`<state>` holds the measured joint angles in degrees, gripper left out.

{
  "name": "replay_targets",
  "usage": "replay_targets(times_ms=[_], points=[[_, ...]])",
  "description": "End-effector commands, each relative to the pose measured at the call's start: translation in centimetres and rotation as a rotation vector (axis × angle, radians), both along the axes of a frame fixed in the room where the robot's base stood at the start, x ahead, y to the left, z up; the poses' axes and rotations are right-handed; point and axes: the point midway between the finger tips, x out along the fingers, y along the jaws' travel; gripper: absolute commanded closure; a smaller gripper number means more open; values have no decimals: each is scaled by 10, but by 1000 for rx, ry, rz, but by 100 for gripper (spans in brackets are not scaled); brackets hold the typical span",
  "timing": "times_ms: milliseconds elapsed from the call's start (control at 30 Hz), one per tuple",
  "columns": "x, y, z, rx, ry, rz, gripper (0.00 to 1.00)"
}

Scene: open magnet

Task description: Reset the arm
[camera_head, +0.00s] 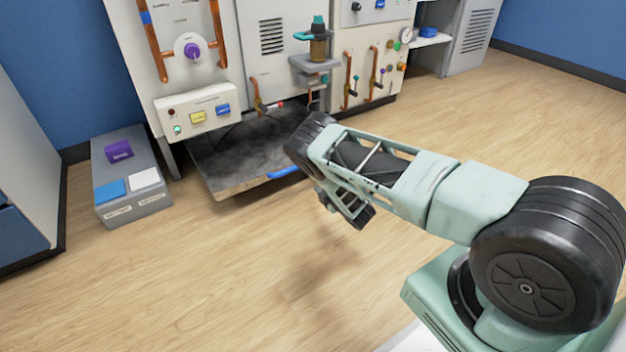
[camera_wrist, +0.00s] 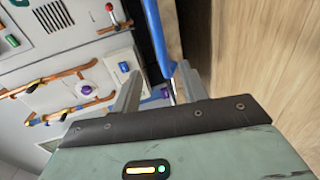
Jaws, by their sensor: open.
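My arm reaches in from the lower right of the head view, over the floor in front of the machine (camera_head: 200,108). It bends back down at its far end, and the fingers cannot be made out clearly there. In the wrist view my gripper (camera_wrist: 158,88) is open, with its two grey fingers apart and nothing held. A blue handle bar (camera_wrist: 154,38) shows beyond and between the fingers; it also shows on the front edge of the low dark tray in the head view (camera_head: 284,172). The gap between fingers and bar cannot be judged.
The low dark tray (camera_head: 230,165) juts out at the machine's foot. A grey block (camera_head: 150,206) with purple, blue and white pieces stands left of it. Copper pipes, knobs and levers (camera_head: 350,80) project from the machine's front. The wooden floor (camera_head: 490,125) at right is clear.

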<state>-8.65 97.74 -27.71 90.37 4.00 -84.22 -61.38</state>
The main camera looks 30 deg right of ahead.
Motion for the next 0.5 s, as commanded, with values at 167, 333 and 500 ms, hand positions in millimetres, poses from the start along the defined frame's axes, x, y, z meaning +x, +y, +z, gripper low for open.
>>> replay_targets(times_ms=[167, 333, 500], points=[[0, 0, 0, 0, 0, 0, 57], [7, 5, 13, 36, 17, -32, 57], [28, 30, 58, 207, 111, -156, 57]])
